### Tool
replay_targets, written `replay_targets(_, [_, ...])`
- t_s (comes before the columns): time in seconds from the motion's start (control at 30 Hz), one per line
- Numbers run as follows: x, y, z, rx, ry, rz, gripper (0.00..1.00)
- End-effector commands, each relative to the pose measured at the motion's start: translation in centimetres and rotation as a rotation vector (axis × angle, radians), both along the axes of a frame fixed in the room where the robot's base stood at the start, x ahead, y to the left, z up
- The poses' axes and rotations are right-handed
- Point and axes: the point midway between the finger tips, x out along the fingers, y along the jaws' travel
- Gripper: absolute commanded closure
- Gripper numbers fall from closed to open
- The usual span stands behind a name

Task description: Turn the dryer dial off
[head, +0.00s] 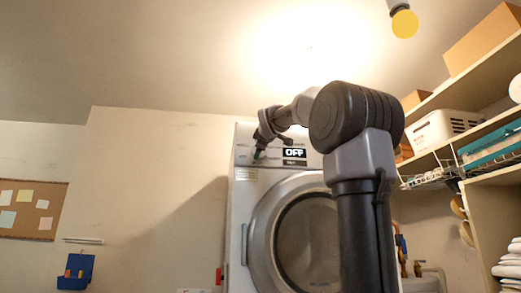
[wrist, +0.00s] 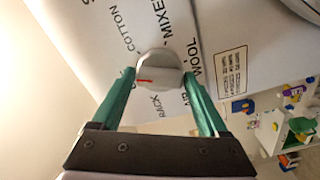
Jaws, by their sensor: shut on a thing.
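The dryer (head: 240,200) stands against the wall, its round door facing me. A small display (head: 294,154) on its top panel reads OFF. The grey dial (wrist: 158,68) is on the label panel in the wrist view, with a red mark on its face. Words such as COTTON, MIXED, WOOL and RACK are printed around it. My gripper (wrist: 159,75) is shut on the dial, one green finger on each side. In the head view my gripper (head: 258,152) is at the upper left of the dryer front, and the dial is too small to make out there.
Shelves on the right hold a white basket (head: 440,128) and cardboard boxes (head: 482,38). A cork board (head: 30,208) and a blue holder (head: 76,272) are on the left wall. The space left of the dryer looks clear.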

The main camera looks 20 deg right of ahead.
Motion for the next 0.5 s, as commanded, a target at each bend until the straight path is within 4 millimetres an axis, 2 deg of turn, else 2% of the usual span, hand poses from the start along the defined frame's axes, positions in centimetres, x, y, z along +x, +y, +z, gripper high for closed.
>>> replay_targets(0.3, [0.14,0.03,-0.43,-0.237,0.079,0.001,0.78])
replay_targets(0.5, [0.13,-0.01,-0.44,-0.336,0.107,0.001,0.78])
